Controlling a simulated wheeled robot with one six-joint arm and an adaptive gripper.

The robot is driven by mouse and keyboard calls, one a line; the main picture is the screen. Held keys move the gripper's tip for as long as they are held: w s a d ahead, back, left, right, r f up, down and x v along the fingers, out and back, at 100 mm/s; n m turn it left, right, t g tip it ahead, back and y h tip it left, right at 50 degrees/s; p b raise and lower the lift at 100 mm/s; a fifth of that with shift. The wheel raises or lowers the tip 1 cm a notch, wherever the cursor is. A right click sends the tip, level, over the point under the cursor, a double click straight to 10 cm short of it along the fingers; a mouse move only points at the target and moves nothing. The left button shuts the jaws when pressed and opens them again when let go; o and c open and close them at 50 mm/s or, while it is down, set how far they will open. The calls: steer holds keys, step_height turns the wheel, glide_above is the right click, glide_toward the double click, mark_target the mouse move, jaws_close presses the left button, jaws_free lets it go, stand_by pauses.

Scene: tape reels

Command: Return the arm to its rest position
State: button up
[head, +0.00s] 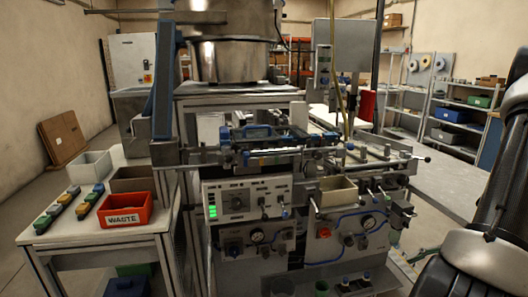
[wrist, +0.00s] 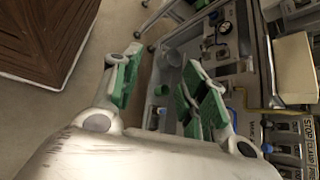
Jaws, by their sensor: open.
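My gripper (wrist: 165,95) shows in the wrist view with its green-padded fingers spread apart. Nothing is held between them. Beyond the fingers are the floor and the lower front of the machine. In the head view my arm rises along the right edge, with dark links and a pale rounded joint, and the gripper itself is out of that view.
The machine (head: 250,200) with its control panel fills the middle. On the left, a table (head: 60,245) holds a red WASTE bin (head: 126,212). A beige tray (head: 338,196) sits on the machine front. A brown crate (wrist: 40,35) shows in the wrist view.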

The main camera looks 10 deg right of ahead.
steer(key=s+a+r+n+h, duration=0.1)
steer(key=a+r+n+h, duration=0.2)
steer(key=r, duration=0.6)
steer(key=s+a+r+n+h, duration=0.2)
steer(key=a+r+n+h, duration=0.1)
steer(key=a+r+n, duration=0.2)
steer(key=s+a+r+n+h, duration=0.1)
steer(key=a+r+n+h, duration=0.3)
steer(key=r, duration=0.9)
steer(key=a+n, duration=0.1)
steer(key=n, duration=0.2)
steer(key=shift+s+r+t, duration=0.2)
steer(key=shift+r+t, duration=0.15)
steer(key=shift+t, duration=0.05)
